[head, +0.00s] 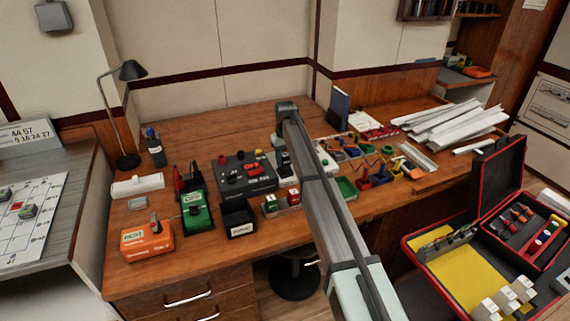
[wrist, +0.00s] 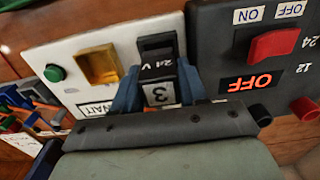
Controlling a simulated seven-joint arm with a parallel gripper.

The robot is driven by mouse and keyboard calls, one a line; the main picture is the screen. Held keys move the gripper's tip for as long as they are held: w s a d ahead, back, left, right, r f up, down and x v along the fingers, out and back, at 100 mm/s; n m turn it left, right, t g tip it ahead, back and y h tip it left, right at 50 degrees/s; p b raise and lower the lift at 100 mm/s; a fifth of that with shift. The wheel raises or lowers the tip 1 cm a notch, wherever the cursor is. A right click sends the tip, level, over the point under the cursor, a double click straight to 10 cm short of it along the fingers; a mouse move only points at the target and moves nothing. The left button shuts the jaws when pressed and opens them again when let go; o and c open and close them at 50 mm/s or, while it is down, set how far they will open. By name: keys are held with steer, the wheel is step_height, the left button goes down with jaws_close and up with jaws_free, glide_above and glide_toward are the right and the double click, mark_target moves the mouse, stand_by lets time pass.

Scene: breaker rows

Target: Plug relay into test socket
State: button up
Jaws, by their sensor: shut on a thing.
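The relay (wrist: 160,92), with a grey face marked 3 and a black part marked 24 V, is between the two blue fingers of my gripper (wrist: 160,84) in the wrist view. The gripper is shut on it. The relay is over the white test panel (wrist: 88,48), which has a yellow socket (wrist: 98,65), a green button (wrist: 54,73) and a WAIT sign (wrist: 97,107). A black piece (wrist: 157,44) shows just beyond the relay. I cannot tell whether the relay is seated. In the head view my arm hides much of the panel (head: 325,160).
Beside the panel is a dark supply box (head: 235,180) with a red switch (wrist: 273,45) and a lit OFF sign. A black bin (head: 238,218), green box (head: 197,217) and orange box (head: 146,243) stand leftward. Small coloured bins (head: 345,187) stand right of my arm.

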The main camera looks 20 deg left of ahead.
mark_target(285, 154)
steer(key=shift+f, duration=1.2)
steer(key=shift+f, duration=0.15)
steer(key=o, duration=1.2)
steer(key=shift+c, duration=0.2)
step_height(285, 154, up, 12)
steer(key=shift+r, duration=0.2)
